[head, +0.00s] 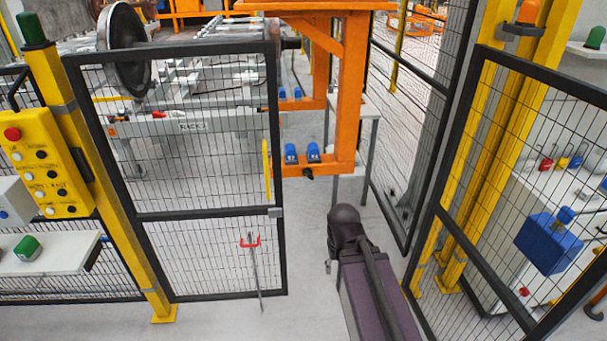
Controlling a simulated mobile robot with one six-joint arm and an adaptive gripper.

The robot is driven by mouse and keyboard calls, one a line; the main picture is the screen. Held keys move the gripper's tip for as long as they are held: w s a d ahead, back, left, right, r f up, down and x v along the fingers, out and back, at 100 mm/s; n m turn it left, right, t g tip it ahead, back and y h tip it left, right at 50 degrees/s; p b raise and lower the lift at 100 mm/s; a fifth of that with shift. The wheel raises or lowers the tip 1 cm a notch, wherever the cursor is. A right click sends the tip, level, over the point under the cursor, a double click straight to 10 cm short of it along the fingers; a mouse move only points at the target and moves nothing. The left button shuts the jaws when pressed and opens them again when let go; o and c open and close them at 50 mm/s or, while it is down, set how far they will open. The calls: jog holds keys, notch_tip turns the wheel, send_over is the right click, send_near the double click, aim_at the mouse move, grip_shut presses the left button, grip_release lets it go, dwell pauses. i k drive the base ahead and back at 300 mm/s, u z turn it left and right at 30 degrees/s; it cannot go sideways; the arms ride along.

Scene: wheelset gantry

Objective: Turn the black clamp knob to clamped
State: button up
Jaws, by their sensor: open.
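A small dark knob-like part (308,172) sits at the lower edge of the orange gantry frame (345,95), just below two blue blocks (302,153). It is too small to tell which way it is turned, and I cannot be sure that it is the clamp knob. My purple arm link and its dark rounded joint reach up from the bottom, right of centre, in the gate opening. They are apart from the gantry in the picture. My gripper cannot be made out.
A black mesh gate (279,240) with a red-handled rod stands left of my arm, and another mesh panel (470,245) stands right. A yellow button box (45,165) is at far left. A wheelset (125,45) stands behind the fence. Grey floor shows between the panels.

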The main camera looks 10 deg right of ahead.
aim_at(307, 172)
jog(key=i, duration=0.85)
